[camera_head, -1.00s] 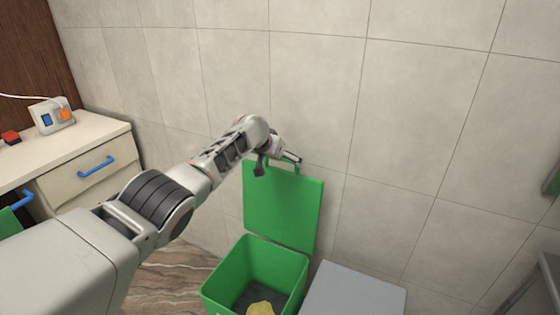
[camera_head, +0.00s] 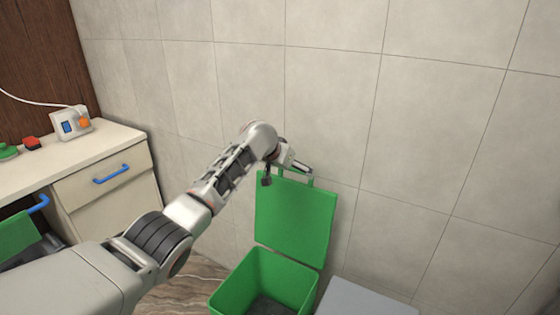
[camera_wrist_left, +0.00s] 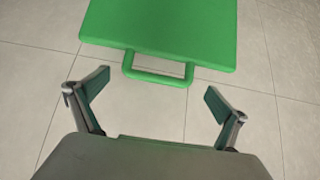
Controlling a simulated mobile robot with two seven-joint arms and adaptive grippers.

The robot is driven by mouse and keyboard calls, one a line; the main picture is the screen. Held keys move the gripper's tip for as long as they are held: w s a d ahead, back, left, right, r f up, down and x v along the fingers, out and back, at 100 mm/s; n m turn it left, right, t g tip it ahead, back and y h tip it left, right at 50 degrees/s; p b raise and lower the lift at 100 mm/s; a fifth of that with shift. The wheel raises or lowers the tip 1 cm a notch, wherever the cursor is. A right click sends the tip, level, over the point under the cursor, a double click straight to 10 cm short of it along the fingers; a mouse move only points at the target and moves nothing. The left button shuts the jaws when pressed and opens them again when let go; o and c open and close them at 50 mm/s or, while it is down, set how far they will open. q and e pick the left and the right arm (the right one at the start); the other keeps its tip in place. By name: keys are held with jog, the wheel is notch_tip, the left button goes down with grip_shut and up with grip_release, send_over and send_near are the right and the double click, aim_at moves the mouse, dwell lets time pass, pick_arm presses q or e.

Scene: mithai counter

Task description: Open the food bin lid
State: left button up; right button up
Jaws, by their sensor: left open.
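The green food bin (camera_head: 262,278) stands on the floor against the tiled wall, its mouth uncovered. Its green lid (camera_head: 296,222) stands upright at the back, close to the wall. My left gripper (camera_head: 288,174) is at the lid's top edge, by the handle. In the left wrist view the lid (camera_wrist_left: 160,28) fills the top, with its loop handle (camera_wrist_left: 157,76) between and beyond the open fingers of my left gripper (camera_wrist_left: 155,98). The fingers appear apart from the handle. My right gripper is out of view.
A grey box or lid (camera_head: 365,300) is right of the bin. A counter (camera_head: 70,158) with a blue-handled drawer (camera_head: 108,182) stands at left, carrying a small device (camera_head: 72,124) and a red item (camera_head: 32,143). The tiled wall is close behind.

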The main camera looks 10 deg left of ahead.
pick_arm(q)
jog(key=v, duration=0.8)
jog(key=shift+r, duration=0.15)
jog(key=shift+s+a, duration=0.1)
jog(key=shift+a, duration=0.05)
jog(key=s+a+f, duration=0.1)
jog(key=s+f, duration=0.4)
jog(key=f, duration=0.4)
jog(key=s+a+f+t, duration=0.1)
jog(key=s+f, duration=0.4)
jog(key=f, duration=0.4)
jog(key=s+a+f, duration=0.1)
jog(key=s+f, duration=0.4)
jog(key=f, duration=0.5)
jog(key=s+a+f+t, duration=0.1)
jog(key=s+f, duration=0.3)
jog(key=s, duration=1.1)
jog(key=s+a+f, duration=0.3)
jog(key=s+f, duration=0.1)
jog(key=s, duration=1)
jog(key=shift+s+t, duration=0.4)
